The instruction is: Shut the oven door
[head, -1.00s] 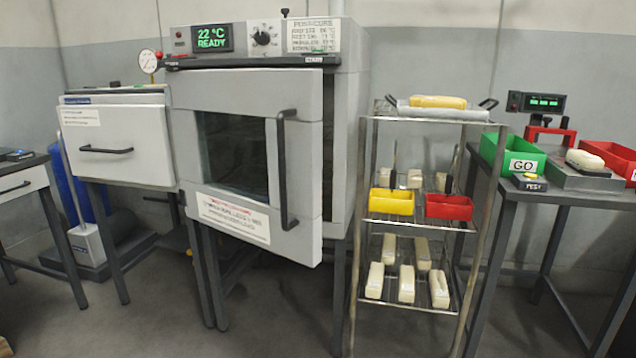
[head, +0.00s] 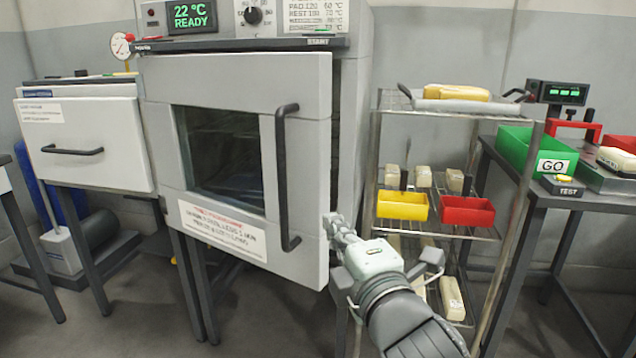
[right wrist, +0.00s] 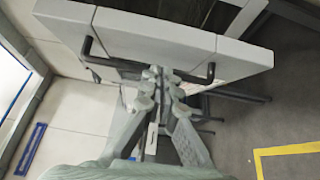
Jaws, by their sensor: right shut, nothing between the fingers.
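The grey oven (head: 355,120) stands in the middle of the head view. Its door (head: 235,75) is hinged on the left and stands ajar, with a gap along its right edge. The door has a dark window and a black vertical handle (head: 283,180). My right gripper (head: 335,222) is shut and empty at the door's right edge, right of the handle. In the right wrist view the shut fingers (right wrist: 163,78) point at the door (right wrist: 150,35) close to its handle; I cannot tell whether they touch. My left gripper is not in view.
A wire rack (head: 470,240) with a yellow bin (head: 402,206), a red bin (head: 467,212) and pale blocks stands close right of the oven and my right arm. A drawer cabinet (head: 85,145) stands left. A table (head: 545,205) with a green bin (head: 530,150) stands farther right.

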